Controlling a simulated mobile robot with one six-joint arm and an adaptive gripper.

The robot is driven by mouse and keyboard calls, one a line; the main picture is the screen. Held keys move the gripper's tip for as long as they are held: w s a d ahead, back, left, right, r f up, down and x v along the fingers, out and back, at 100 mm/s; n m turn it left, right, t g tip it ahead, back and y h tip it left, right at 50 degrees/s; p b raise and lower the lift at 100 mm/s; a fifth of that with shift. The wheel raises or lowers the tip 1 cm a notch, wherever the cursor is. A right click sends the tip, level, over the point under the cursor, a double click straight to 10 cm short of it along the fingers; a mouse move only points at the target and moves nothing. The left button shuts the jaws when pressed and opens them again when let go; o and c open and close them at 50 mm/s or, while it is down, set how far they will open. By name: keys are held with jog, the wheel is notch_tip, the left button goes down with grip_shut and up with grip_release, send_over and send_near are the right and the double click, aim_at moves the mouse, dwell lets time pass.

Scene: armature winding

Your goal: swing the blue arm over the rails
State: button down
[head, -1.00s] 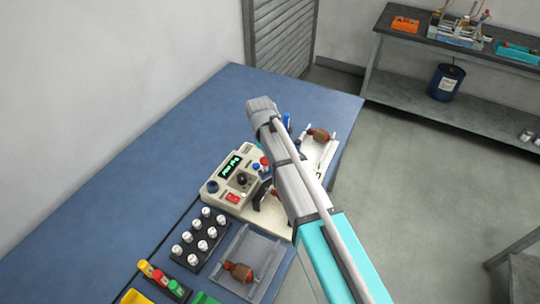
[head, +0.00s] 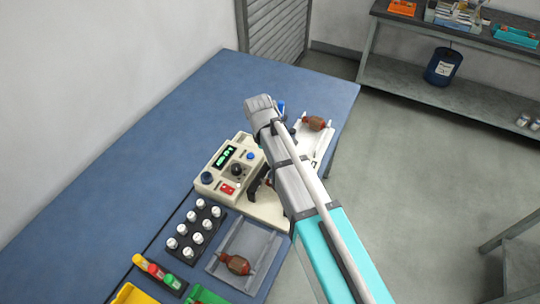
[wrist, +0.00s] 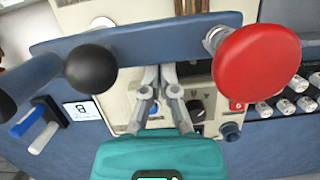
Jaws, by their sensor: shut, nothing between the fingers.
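In the wrist view a blue bar (wrist: 140,42), apparently the blue arm, crosses the upper picture. A black ball (wrist: 91,67) shows at its left and a large red disc (wrist: 255,68) at its right. My gripper (wrist: 159,74) is shut and empty, its fingertips near the bar's lower edge; I cannot tell whether they touch it. In the head view my arm hides the gripper and most of the blue arm; a small blue piece (head: 282,105) shows beside my wrist. A pale railed stand (head: 323,145) holds a brown armature (head: 314,123).
A cream control box (head: 228,171) with a green display stands left of my arm. A rack of white spools (head: 195,233) and a grey tray (head: 262,240) with another armature (head: 234,264) lie nearer. The far left blue bench top (head: 180,125) is clear.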

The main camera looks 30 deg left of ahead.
jog(key=shift+s+a, duration=0.1)
jog(key=shift+s, duration=0.05)
jog(key=shift+a, duration=0.15)
jog(key=shift+a, duration=0.5)
jog(key=a+p+v, duration=0.2)
jog(key=p+v, duration=0.7)
jog(key=v, duration=0.1)
jog(key=shift+s+a+p, duration=0.3)
jog(key=shift+p, duration=0.05)
dwell(0.8)
